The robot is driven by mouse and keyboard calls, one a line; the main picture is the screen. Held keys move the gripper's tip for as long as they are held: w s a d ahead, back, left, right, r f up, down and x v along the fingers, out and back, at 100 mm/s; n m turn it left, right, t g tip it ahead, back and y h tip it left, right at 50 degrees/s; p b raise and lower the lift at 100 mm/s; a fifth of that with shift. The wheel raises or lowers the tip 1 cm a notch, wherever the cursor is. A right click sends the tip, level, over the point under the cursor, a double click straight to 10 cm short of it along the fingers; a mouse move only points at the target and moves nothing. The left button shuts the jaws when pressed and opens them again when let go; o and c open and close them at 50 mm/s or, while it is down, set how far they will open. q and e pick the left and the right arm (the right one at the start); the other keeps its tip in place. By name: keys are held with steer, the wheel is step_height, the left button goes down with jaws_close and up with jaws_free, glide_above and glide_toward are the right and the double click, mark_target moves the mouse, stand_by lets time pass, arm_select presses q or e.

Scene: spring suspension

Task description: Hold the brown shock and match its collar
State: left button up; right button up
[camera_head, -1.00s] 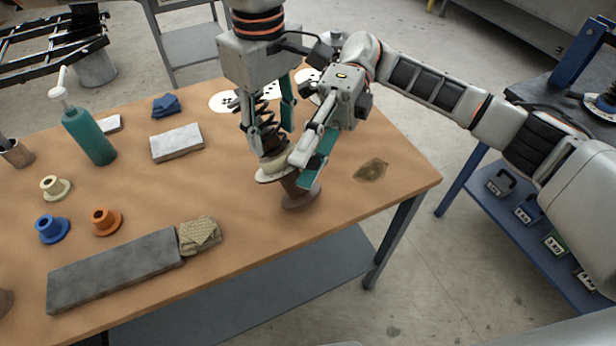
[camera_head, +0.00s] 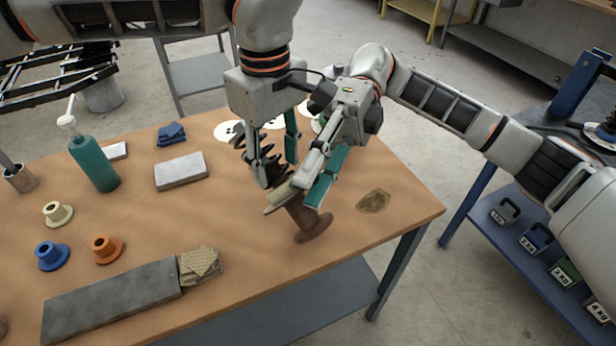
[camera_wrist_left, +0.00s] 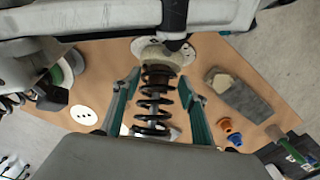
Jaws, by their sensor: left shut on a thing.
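The shock with a black coil spring (camera_head: 270,172) is between the fingers of my left gripper (camera_head: 273,165). The left wrist view shows its coils (camera_wrist_left: 156,95) between the teal fingers, with a pale disc (camera_wrist_left: 160,54) at the far end. In the head view a pale disc (camera_head: 279,200) sits tilted under the spring, beside a brown flared piece (camera_head: 312,227) that leans. My right gripper (camera_head: 308,190) is at this joint; its grip is hidden. Cream (camera_head: 57,213), blue (camera_head: 51,256) and orange (camera_head: 106,249) flanged collars stand apart at the table's left.
A grey slab (camera_head: 115,290) and a folded cloth (camera_head: 200,264) lie near the front edge. A brown stain (camera_head: 373,200) marks the right.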

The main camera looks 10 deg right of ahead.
steer(key=w+d+r+m+t, duration=0.1)
steer(key=d+r+m+t, duration=0.65)
steer(key=m+t, duration=0.55)
steer(key=shift+m+g, duration=0.3)
steer(key=shift+m, duration=0.5)
steer(key=x, duration=1.2)
steer(key=shift+w+a, duration=0.1)
steer(key=shift+w, duration=0.05)
jaws_close()
